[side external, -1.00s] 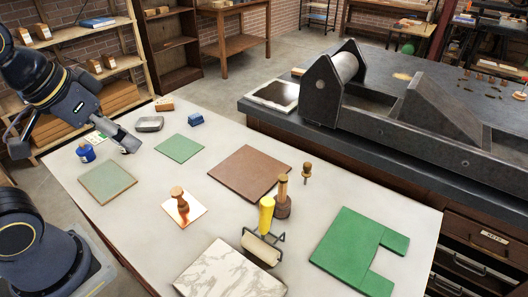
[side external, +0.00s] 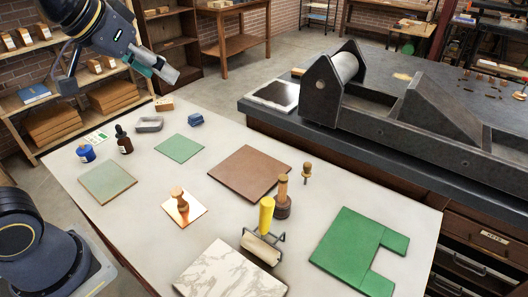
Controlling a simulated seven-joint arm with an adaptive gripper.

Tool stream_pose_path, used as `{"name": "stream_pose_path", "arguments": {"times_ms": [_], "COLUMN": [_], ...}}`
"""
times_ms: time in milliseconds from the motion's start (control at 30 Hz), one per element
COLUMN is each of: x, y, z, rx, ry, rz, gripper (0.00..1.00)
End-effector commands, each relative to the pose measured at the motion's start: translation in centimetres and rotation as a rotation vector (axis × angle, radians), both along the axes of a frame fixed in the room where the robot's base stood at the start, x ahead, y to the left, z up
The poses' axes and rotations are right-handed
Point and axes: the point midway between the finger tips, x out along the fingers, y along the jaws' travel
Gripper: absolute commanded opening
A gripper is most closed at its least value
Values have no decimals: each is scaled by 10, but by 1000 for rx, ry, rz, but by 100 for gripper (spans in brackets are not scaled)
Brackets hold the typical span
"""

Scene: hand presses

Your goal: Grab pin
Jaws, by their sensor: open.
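A small tool with a round wooden handle and a thin shaft (side external: 306,172) stands upright on the pale table, right of the brown mat; it looks most like the pin, but I cannot be sure. My gripper (side external: 120,84) is at the upper left, raised above the far left end of the table.
A dark bottle (side external: 123,140) and blue jar (side external: 86,153) stand at the table's left. A wooden dabber (side external: 283,200), a yellow-handled roller (side external: 265,232) and a copper plate with a knob (side external: 182,207) are near the tool. The press (side external: 420,105) is behind.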

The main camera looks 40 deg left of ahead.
Motion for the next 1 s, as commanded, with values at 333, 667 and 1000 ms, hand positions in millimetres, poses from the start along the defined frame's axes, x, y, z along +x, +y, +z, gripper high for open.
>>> {"name": "stream_pose_path", "arguments": {"times_ms": [333, 667, 1000], "x": [191, 266, 267], "y": [-63, -139, -156], "z": [-30, -184, -257], "rx": [-14, 41, 62], "ry": [40, 218, 295], "rz": [-74, -175, -204], "gripper": [60, 60, 60]}}
